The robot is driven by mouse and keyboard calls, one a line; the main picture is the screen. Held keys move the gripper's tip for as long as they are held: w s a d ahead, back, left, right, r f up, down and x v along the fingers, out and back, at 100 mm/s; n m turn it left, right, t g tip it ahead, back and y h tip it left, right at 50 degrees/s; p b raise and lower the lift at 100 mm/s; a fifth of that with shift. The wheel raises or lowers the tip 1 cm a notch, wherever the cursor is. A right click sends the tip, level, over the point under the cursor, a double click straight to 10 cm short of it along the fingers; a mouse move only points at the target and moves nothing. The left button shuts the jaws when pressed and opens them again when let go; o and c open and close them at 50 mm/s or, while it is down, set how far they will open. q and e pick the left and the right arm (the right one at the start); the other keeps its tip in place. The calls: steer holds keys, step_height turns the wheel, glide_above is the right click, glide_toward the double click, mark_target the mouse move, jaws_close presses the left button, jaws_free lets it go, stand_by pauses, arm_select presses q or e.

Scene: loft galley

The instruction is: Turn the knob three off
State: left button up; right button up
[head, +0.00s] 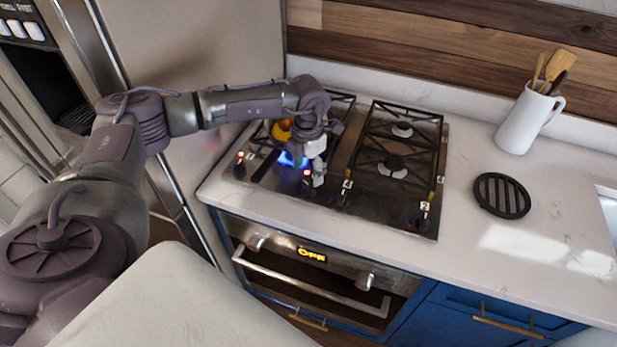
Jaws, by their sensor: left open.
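The gas hob (390,209) is set in the white counter, with a row of knobs along its front edge. Red lights show near the left knob and beside my fingers. A blue flame (288,158) burns on the left front burner. My left gripper (318,178) is open, pointing down at the front edge between the left and middle-right knobs. It hides what is there; contact cannot be told.
An orange-yellow object (283,129) and a black handle (265,166) lie by the flame, partly hidden by my arm. An oven (315,270) is below. A black round trivet (502,195) and white utensil jug (525,120) stand right. Counter between hob and trivet is clear.

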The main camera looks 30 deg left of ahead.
mark_target(308, 185)
arm_select(q)
step_height(308, 185, down, 5)
steer(key=shift+f+p, duration=0.1)
steer(key=shift+p, duration=0.45)
